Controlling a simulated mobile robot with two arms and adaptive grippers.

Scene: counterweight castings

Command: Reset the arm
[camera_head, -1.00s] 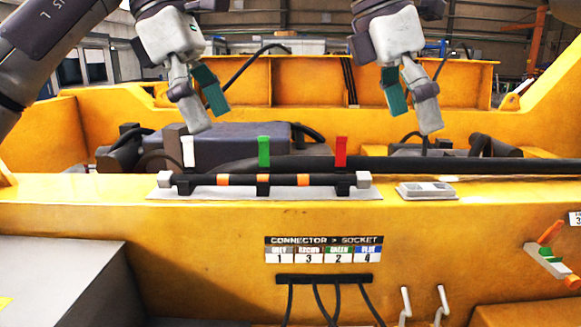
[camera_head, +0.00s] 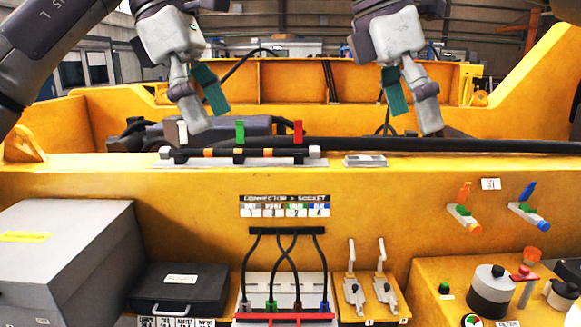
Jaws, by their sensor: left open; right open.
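My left gripper (camera_head: 212,104) hangs open and empty in the upper left of the head view, pointing down. My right gripper (camera_head: 412,108) is open and empty at the upper right, above the ledge. Both show a grey finger and a teal pad with a gap between. Most of both arms is outside the picture.
A small grey plate (camera_head: 365,160) lies on the yellow ledge (camera_head: 450,166). Below are a grey box (camera_head: 60,260), a black case (camera_head: 178,290), crossing cables (camera_head: 287,265), toggle levers (camera_head: 352,285) and a control panel (camera_head: 440,270).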

